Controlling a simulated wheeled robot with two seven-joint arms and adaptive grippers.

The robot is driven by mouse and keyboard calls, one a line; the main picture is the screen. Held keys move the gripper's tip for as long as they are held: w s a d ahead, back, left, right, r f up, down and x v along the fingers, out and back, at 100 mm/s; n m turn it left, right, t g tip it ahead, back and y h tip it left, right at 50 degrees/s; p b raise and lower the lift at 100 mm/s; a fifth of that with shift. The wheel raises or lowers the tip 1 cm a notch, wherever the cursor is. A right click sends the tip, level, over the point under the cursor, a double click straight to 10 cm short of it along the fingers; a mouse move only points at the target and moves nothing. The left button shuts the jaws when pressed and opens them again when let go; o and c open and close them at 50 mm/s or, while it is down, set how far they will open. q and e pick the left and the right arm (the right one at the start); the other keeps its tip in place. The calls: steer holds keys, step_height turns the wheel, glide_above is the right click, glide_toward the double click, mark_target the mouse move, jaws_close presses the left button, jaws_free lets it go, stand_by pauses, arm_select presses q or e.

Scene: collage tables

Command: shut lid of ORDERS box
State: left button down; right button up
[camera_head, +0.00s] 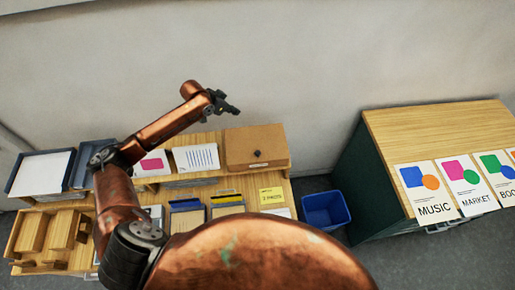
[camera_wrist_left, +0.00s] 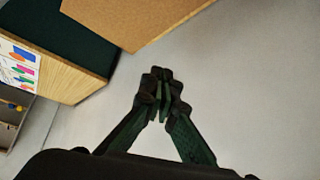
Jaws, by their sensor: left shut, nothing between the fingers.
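A brown box (camera_head: 252,143) with a small dark knob on its brown face stands at the right end of the shelf over the left table. No ORDERS lettering is readable on it, and I cannot tell how far its lid is from shut. My left gripper (camera_head: 232,108) is shut and empty, above and slightly left of the box in the head view, apart from it. In the left wrist view the shut fingers (camera_wrist_left: 162,90) point towards a plain brown panel (camera_wrist_left: 135,18), with pale wall or floor around them. My right gripper is not in view.
White cards (camera_head: 196,157) and a tray of paper (camera_head: 40,173) stand left of the box. A blue bin (camera_head: 326,209) sits on the floor between the left table and a green-sided cabinet (camera_head: 362,185) with posters (camera_head: 427,192). My left arm covers part of the table.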

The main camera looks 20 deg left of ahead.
arm_select(q)
steer(key=shift+s+d, duration=0.3)
steer(key=shift+s, duration=0.35)
steer(key=shift+s+d, duration=0.35)
steer(key=shift+s, duration=0.25)
steer(key=shift+s+d, duration=0.3)
steer(key=shift+s, duration=0.35)
step_height(320, 180, up, 8)
stand_by(1.5)
